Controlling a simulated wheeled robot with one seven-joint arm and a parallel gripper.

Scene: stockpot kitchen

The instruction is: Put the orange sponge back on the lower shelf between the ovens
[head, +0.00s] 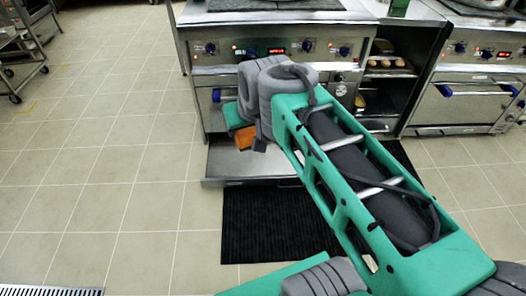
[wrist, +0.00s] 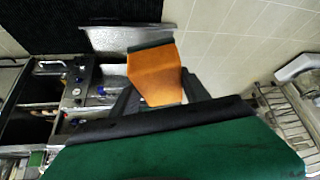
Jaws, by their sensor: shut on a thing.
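The orange sponge (head: 244,140) is in front of the left oven in the head view, partly hidden by my arm. In the wrist view the sponge (wrist: 155,72) sits between the two dark fingers of my gripper (wrist: 158,97), which is shut on it. The shelf unit between the ovens (head: 376,104) is in the head view, to the right of my gripper. My arm hides part of its lower opening. In the wrist view the dark shelf openings (wrist: 38,88) are at the left, away from the sponge.
The left oven (head: 215,75) has an open metal tray or drawer (head: 222,168) low at its front. The right oven (head: 462,103) stands beyond the shelf unit. Several rounded items (head: 388,63) lie on the upper shelf.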

